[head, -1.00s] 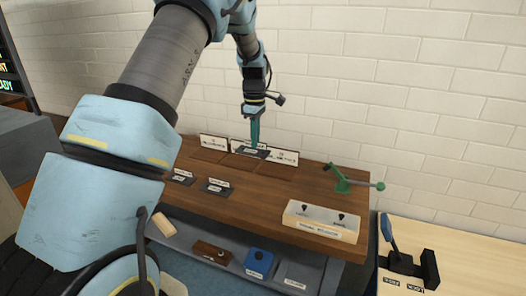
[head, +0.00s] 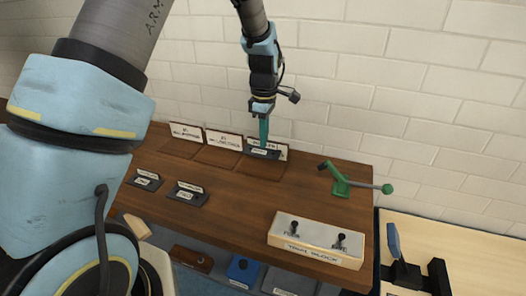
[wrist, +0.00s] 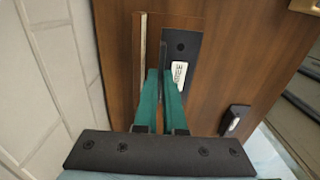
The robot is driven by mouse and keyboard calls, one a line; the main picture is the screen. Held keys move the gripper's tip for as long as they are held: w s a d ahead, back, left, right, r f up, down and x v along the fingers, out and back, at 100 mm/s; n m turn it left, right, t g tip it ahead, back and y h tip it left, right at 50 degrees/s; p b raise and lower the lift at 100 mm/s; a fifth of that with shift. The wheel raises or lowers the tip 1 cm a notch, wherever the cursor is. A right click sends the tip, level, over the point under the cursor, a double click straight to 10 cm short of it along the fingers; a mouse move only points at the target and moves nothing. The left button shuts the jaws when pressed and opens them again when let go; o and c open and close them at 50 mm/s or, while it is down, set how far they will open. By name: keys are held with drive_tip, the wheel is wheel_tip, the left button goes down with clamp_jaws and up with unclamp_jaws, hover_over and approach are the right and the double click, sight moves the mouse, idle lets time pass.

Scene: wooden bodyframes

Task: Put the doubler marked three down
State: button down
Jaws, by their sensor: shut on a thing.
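My gripper (head: 264,144) is shut on a dark doubler (head: 260,154), holding it by its upright flange at the back right of the wooden bench (head: 232,205). The doubler is in front of the rightmost standing card (head: 283,151), over or just above the brown pad (head: 262,167) there; I cannot tell if it touches. In the wrist view my teal fingers (wrist: 161,82) pinch the doubler (wrist: 181,42), whose white label is partly hidden. Two other dark doublers, one further left (head: 145,179) and one nearer the middle (head: 187,194), lie on the bench.
Two more cards, left (head: 185,131) and middle (head: 224,140), stand along the back with empty pads before them. A green lever clamp (head: 342,185) and a pale switch box (head: 316,241) are to the right. The middle of the bench is clear.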

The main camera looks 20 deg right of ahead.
drive_tip(key=shift+f+p, duration=0.55)
drive_tip(key=shift+f, duration=2.1)
drive_tip(key=shift+f, duration=0.15)
drive_tip(key=c, duration=1.3)
unclamp_jaws()
wheel_tip(320, 180, up, 12)
drive_tip(key=b, duration=0.3)
drive_tip(key=shift+r, duration=0.2)
drive_tip(key=w+a+m, duration=0.1)
drive_tip(key=a+m, duration=0.3)
drive_tip(key=a, duration=1.2)
drive_tip(key=s+a+m, duration=0.2)
drive_tip(key=s+a, duration=0.1)
drive_tip(key=a, duration=0.3)
drive_tip(key=s+a+m+t, duration=0.1)
drive_tip(key=s+a+m, duration=0.1)
drive_tip(key=a, duration=0.3)
drive_tip(key=s+a+m, duration=0.2)
drive_tip(key=s+a, duration=0.1)
drive_tip(key=a, duration=0.3)
drive_tip(key=shift+s+a+m+t, duration=0.3)
drive_tip(key=shift+s, duration=0.05)
